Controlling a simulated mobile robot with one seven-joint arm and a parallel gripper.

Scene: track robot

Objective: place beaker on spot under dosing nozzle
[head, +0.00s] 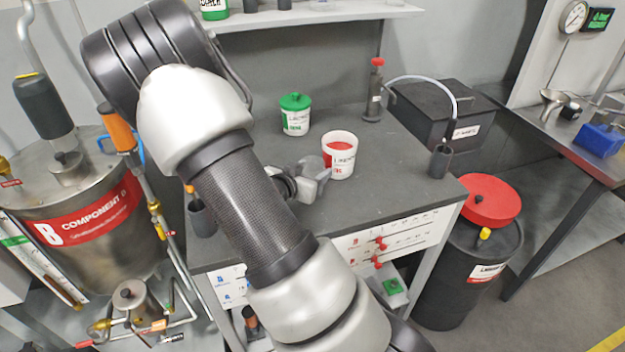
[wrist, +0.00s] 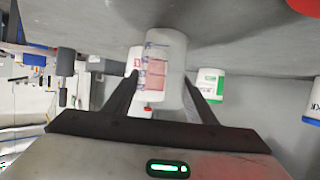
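A clear beaker (wrist: 165,62) with printed markings stands on the grey bench, upside down in the wrist view. My gripper (wrist: 160,80) has its two dark fingers apart, one on each side of the beaker. A thin gap shows at the left finger; contact at the right finger is unclear. In the head view my gripper (head: 312,186) is low over the bench, partly hidden by my arm, and the beaker is hard to make out.
A white tub with red contents (head: 340,158) stands close right of my gripper. A green-lidded tub (head: 295,115) is behind. A black box (head: 430,112) sits at the back right. A drum with a red lid (head: 490,202) stands right; a steel tank (head: 70,200) stands left.

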